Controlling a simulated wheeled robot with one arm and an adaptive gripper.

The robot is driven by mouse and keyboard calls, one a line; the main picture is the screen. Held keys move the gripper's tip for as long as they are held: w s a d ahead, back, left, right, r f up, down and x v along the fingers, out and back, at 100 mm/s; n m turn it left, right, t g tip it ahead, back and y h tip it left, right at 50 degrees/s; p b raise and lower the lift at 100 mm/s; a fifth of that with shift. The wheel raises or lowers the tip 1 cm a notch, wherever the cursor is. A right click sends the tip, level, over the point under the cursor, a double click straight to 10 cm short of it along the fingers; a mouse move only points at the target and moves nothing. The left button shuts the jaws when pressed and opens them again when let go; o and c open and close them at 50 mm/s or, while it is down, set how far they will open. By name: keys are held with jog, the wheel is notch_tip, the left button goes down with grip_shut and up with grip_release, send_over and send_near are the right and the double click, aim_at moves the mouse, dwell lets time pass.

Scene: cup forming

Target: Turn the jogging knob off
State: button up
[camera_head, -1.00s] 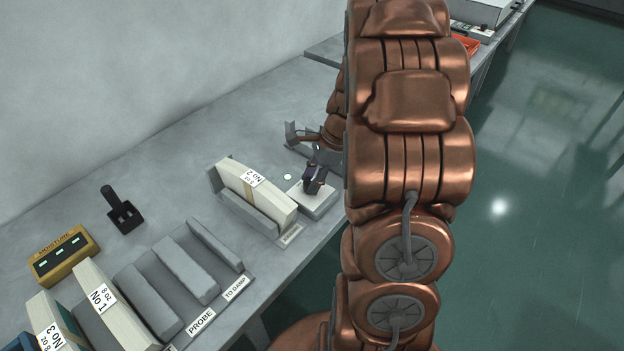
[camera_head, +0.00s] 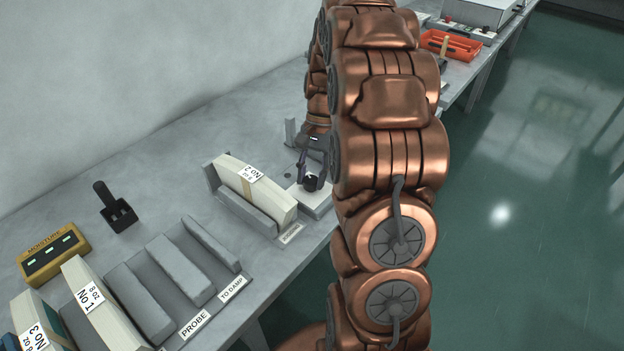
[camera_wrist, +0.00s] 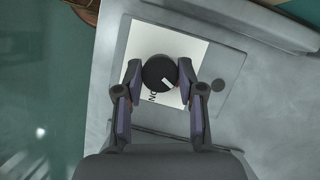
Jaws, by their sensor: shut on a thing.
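In the wrist view the jogging knob (camera_wrist: 159,72) is a round black knob with a white pointer mark. The pointer lies slanted towards the lower right. The knob sits on a white plate (camera_wrist: 184,44), and part of a printed label shows below it. My gripper (camera_wrist: 160,75) is shut on the knob, one finger on each side. In the head view my gripper (camera_head: 311,180) is over the white plate (camera_head: 318,207), beside my copper arm. The knob is largely hidden there by the gripper.
A rack with a white block labelled No 2 (camera_head: 262,192) stands just left of the plate. Further left are a grey slotted rack (camera_head: 178,268), a black holder (camera_head: 118,213) and a yellow moisture box (camera_head: 54,255). An orange tray (camera_head: 452,45) lies far back.

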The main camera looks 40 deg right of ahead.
jog(key=n+g+h+b, duration=0.1)
jog(key=n, duration=0.4)
jog(key=shift+a+b, duration=0.1)
jog(key=shift+b, duration=0.3)
jog(key=shift+n+g+h, duration=0.3)
jog(key=shift+w, duration=0.1)
jog(key=o, duration=1.1)
jog(key=shift+r, duration=0.15)
jog(key=shift+v, duration=3.65)
